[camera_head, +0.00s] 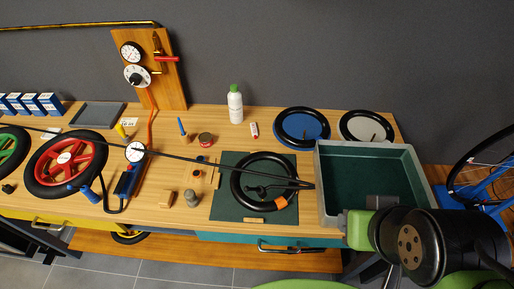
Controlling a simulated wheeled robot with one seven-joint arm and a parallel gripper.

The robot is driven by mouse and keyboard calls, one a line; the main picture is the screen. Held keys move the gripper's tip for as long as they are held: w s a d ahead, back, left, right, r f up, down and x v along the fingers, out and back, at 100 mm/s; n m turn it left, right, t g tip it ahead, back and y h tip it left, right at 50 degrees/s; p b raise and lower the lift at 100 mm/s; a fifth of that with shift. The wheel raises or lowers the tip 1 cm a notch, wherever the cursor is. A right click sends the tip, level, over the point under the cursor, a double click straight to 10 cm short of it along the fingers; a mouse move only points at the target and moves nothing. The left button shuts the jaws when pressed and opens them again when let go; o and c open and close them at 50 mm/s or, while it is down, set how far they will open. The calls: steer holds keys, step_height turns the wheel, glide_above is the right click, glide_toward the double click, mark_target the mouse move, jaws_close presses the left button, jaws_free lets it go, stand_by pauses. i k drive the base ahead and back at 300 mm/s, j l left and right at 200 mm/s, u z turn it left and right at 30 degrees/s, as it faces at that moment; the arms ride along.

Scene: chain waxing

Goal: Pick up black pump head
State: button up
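A blue floor pump (126,181) with a round white gauge (135,152) lies at the left-middle of the workbench. A black hose curls beside it. A long thin black line (220,168), perhaps a hose, crosses the bench and ends over a black tyre or tube ring (237,196) on a dark green mat (225,213). A small black piece (256,190) lies inside the ring. I cannot tell for sure which black part is the pump head. My green and black arm is at the lower right, over the grey tray. My fingers cannot be made out clearly there.
The grey-green tray (325,165) stands at the bench's right end. A red-rimmed wheel (66,164) is at left.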

mark_target(262, 194)
steer(key=u, duration=2.45)
steer(key=i+j+z, duration=0.15)
steer(key=z, duration=0.25)
steer(key=i+j+z, duration=0.25)
steer(key=z, duration=0.15)
steer(key=i, duration=0.1)
